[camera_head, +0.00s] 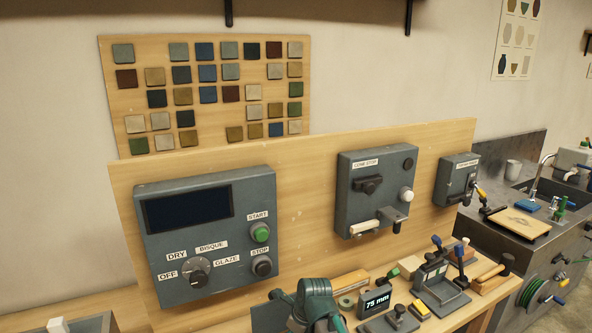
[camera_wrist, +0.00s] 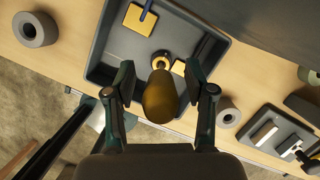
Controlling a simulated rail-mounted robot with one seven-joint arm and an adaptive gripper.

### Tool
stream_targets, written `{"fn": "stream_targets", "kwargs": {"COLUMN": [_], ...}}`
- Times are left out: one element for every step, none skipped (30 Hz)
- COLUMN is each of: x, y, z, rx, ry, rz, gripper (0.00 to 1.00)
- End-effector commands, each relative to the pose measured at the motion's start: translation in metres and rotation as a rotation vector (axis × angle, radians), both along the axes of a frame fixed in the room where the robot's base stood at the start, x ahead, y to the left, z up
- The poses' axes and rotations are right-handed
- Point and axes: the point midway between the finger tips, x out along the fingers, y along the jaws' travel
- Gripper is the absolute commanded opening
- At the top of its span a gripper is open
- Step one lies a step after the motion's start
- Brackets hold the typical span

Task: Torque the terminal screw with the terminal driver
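In the wrist view, a tool with a bulbous olive-yellow handle (camera_wrist: 160,98), which looks like the terminal driver, stands end-on between the fingers of my gripper (camera_wrist: 160,78). Narrow gaps show between the fingers and the handle, so my gripper looks open around it. In the head view, part of my arm shows at the bottom, and my fingertips and the tool cannot be made out. A small grey box (camera_head: 452,178) hangs at the panel's right end. I cannot make out the terminal screw.
The tray also holds a yellow block with a blue part (camera_wrist: 138,18). Grey rings (camera_wrist: 36,30) (camera_wrist: 228,113) lie outside it. In the head view, a control box (camera_head: 205,240) and a cone-stop box (camera_head: 375,190) hang on the wooden panel. Fixtures and a 75 mm display (camera_head: 375,302) crowd the bench.

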Motion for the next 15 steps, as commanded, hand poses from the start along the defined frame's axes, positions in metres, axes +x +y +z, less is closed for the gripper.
{"fn": "stream_targets", "kwargs": {"x": [0.0, 0.0, 0.0, -0.0001, -0.0001, -0.0001, -0.0001, -0.0001, -0.0001, -0.0001, -0.0001, -0.0002, -0.0002, -0.0002, -0.0001], "y": [0.0, 0.0, 0.0, -0.0001, -0.0001, -0.0001, -0.0001, -0.0001, -0.0001, -0.0001, -0.0001, -0.0001, -0.0001, -0.0001, -0.0001], "z": [0.0001, 0.0001, 0.0001, 0.0001, 0.0001, 0.0001, 0.0001, 0.0001, 0.0001, 0.0001, 0.0001, 0.0, 0.0, 0.0, 0.0001], "rx": [0.0, 0.0, 0.0, 0.0, 0.0, 0.0, 0.0, 0.0, 0.0, 0.0, 0.0, 0.0, 0.0, 0.0, 0.0], "ry": [0.0, 0.0, 0.0, 0.0, 0.0, 0.0, 0.0, 0.0, 0.0, 0.0, 0.0, 0.0, 0.0, 0.0, 0.0], "rz": [0.0, 0.0, 0.0, 0.0, 0.0, 0.0, 0.0, 0.0, 0.0, 0.0, 0.0, 0.0, 0.0, 0.0, 0.0], "gripper": [0.42, 0.37, 0.3, 0.25, 0.2, 0.14, 0.09, 0.04, 0.0, 0.0, 0.0, 0.0, 0.0, 0.0, 0.0]}}
